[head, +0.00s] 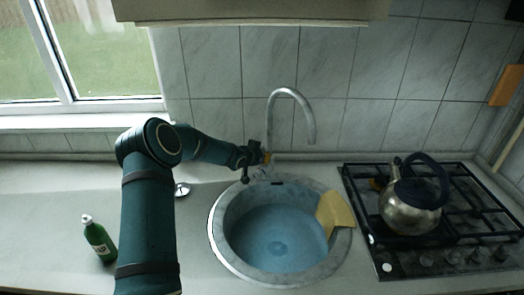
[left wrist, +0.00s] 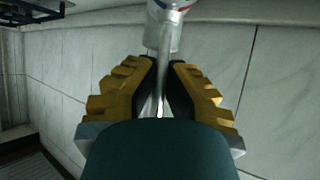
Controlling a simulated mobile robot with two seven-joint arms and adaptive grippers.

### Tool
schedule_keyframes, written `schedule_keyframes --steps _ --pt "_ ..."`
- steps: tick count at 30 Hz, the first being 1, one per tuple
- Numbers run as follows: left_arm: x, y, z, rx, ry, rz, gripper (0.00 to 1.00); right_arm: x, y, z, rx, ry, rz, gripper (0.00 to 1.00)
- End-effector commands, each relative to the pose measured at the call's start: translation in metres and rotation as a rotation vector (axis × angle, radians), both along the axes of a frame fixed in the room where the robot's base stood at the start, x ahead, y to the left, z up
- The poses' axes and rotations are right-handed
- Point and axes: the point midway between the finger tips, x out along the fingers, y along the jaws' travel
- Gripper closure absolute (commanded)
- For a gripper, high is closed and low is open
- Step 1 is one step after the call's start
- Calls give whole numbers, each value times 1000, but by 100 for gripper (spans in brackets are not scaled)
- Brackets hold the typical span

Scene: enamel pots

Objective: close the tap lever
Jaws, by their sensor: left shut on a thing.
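The silver tap (head: 291,92) stands behind the round sink, with its tall curved spout bending to the right. My left gripper (head: 264,158) is at the tap's base, level with its lower body. In the left wrist view the tap body (left wrist: 165,32), with small red and blue marks, is just beyond the fingertips. The thin metal lever (left wrist: 161,100) runs back between the yellow-padded fingers of my left gripper (left wrist: 162,72), which are shut on it. In the head view the lever is mostly hidden by the gripper. My right gripper is not in view.
The round sink (head: 222,246) has blue-looking water or basin inside and a yellow cloth (head: 337,211) over its right rim. A kettle (head: 408,212) stands on the hob (head: 372,246) at right. A green bottle (head: 99,241) stands on the left counter.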

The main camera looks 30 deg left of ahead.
Motion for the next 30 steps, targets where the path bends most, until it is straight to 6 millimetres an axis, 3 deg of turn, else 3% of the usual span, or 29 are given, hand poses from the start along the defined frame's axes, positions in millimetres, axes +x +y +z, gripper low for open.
schedule_keyframes --steps 16,19,30 --pt "1 0 0 1 16 -1 100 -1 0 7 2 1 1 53" --pt "1 -1 0 1 16 -1 62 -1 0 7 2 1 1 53" --pt "-2 0 1 1 16 -1 60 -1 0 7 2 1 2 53"
